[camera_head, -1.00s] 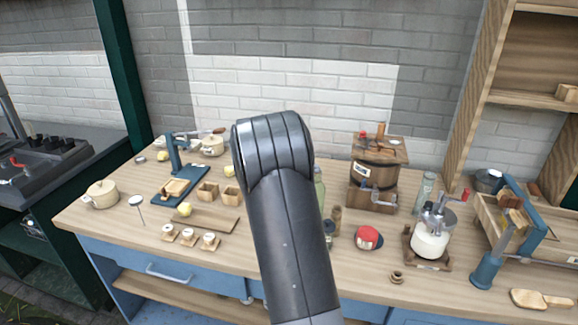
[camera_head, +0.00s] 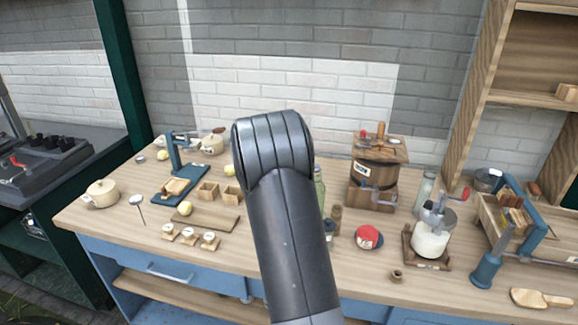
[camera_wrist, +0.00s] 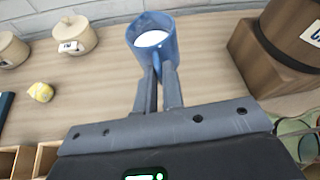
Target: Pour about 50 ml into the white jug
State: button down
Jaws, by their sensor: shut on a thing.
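My gripper (camera_wrist: 160,82) is shut on the handle of a blue mug (camera_wrist: 140,62) in the wrist view. The mug shows its open top, with white contents (camera_wrist: 151,38) inside; I cannot tell how much it is tilted. In the head view my own arm hides the gripper and the mug. I cannot make out a white jug for certain in either view. A cream lidded pot (camera_wrist: 80,40) with a small label stands beyond the mug to the left in the wrist view.
A wooden churn (camera_head: 374,180) stands right of my arm; it is close at the right in the wrist view (camera_wrist: 262,62). Another cream pot (camera_head: 102,193) is far left.

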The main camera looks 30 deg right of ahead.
jog(key=shift+w, duration=0.1)
jog(key=s+a+f+m+g, duration=0.1)
jog(key=a+f+m+g, duration=0.1)
jog(key=a+m+g, duration=0.3)
jog(key=s+a+f+m+g, duration=0.2)
jog(key=a+m+g, duration=0.3)
jog(key=a, duration=0.9)
jog(key=s+a+f+m+g, duration=0.1)
jog(key=a+f+m+g, duration=0.2)
jog(key=a, duration=0.6)
jog(key=shift+s+a+f+m+g, duration=0.1)
jog(key=shift+s+m+g, duration=0.1)
jog(key=shift+m+g, duration=0.55)
jog(key=shift+s+a+f+m+g, duration=0.1)
jog(key=shift+s+m+g, duration=0.1)
jog(key=shift+m+g, duration=0.55)
jog(key=shift+d+r+t, duration=0.1)
jog(key=shift+d+t, duration=0.05)
jog(key=shift+t, duration=0.15)
jog(key=shift+s+d+r+t+y, duration=0.15)
jog(key=shift+s+d+t+y, duration=0.25)
jog(key=shift+d+y, duration=0.15)
jog(key=s+d+r+t+y, duration=0.3)
jog(key=d+r+y, duration=0.1)
jog(key=d+r, duration=0.1)
jog(key=shift+d+r+y+p, duration=0.2)
jog(key=shift+r+y+p, duration=0.15)
jog(key=shift+r, duration=0.1)
